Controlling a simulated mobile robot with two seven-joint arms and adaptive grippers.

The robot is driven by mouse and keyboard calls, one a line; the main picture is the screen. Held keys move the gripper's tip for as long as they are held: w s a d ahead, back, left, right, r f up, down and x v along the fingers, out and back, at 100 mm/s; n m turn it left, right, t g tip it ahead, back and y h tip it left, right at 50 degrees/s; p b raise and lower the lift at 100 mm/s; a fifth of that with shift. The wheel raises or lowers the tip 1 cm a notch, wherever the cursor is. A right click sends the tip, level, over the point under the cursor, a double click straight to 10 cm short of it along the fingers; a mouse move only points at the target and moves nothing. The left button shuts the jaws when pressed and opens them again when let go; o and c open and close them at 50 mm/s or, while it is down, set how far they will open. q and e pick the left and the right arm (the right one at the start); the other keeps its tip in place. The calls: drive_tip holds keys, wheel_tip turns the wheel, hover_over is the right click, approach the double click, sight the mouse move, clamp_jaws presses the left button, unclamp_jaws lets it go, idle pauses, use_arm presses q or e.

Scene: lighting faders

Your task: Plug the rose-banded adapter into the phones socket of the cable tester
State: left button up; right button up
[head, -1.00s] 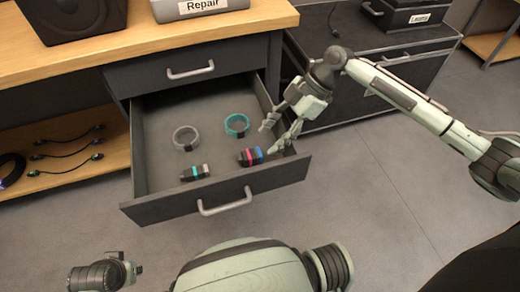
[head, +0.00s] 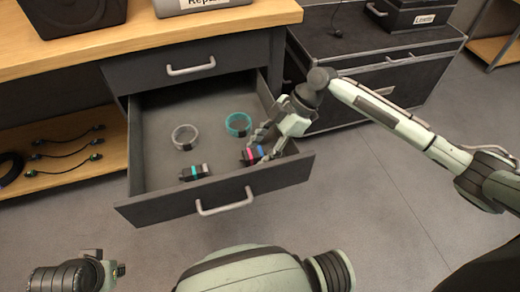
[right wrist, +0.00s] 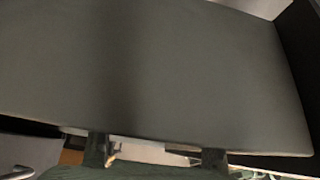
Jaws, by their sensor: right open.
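The rose-banded adapter (head: 249,156) lies in the open drawer near its front right corner, close beside a blue-banded adapter (head: 261,151). Both are dark and partly covered by my right gripper. My right gripper (head: 262,149) is open, with its fingers pointing down around these adapters; I cannot tell whether they touch. In the right wrist view its two dark fingers (right wrist: 155,154) stand apart against a large grey surface, and no adapter shows between them. My left gripper does not show. I cannot make out a cable tester or a phones socket.
The drawer (head: 155,208) also holds a teal-banded adapter (head: 187,174), a pale-banded one (head: 203,170), a grey ring (head: 184,137) and a teal ring (head: 238,124). The wooden bench (head: 130,50) overhangs it behind. A dark case (head: 415,15) stands on the cabinet at right.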

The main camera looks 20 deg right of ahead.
sight(260, 151)
clamp_jaws()
drive_tip(key=shift+r+p, duration=2.4)
drive_tip(key=shift+r, duration=0.15)
